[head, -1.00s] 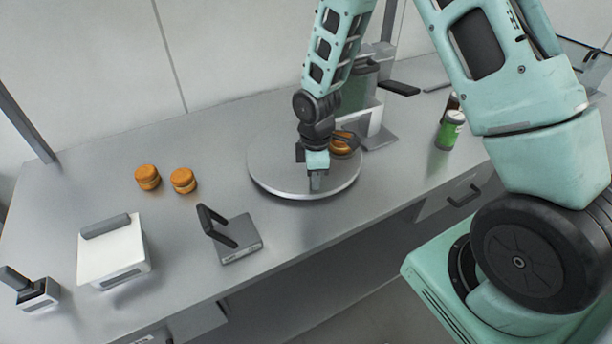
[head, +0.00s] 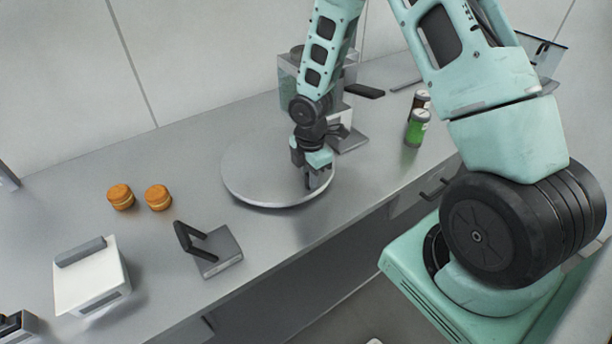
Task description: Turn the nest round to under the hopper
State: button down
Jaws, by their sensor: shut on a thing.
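A round grey turntable (head: 250,180) lies on the bench. My gripper (head: 318,183) is low at its front right edge and shut on a small part there, which the fingers mostly hide. The hopper (head: 287,70) stands behind the turntable, a tall see-through container on a body with a grey foot (head: 351,142). My arm covers much of it. I cannot make out the nest; the back right of the turntable is hidden behind my wrist.
Two orange-brown filled rounds (head: 121,197) (head: 158,197) sit on the bench at the left. A white box (head: 90,280) and a grey device with a black handle (head: 217,252) stand at the front. Cans (head: 417,128) stand at the right. The bench between the rounds and the turntable is clear.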

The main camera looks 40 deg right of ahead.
jog(key=shift+w+d, duration=0.1)
jog(key=shift+d, duration=0.1)
dwell(0.4)
jog(key=c, duration=1.3)
grip_release()
notch_tip(320, 180, up, 17)
jog(key=shift+r+b, duration=0.2)
jog(key=shift+b, duration=0.2)
jog(key=shift+a, duration=0.1)
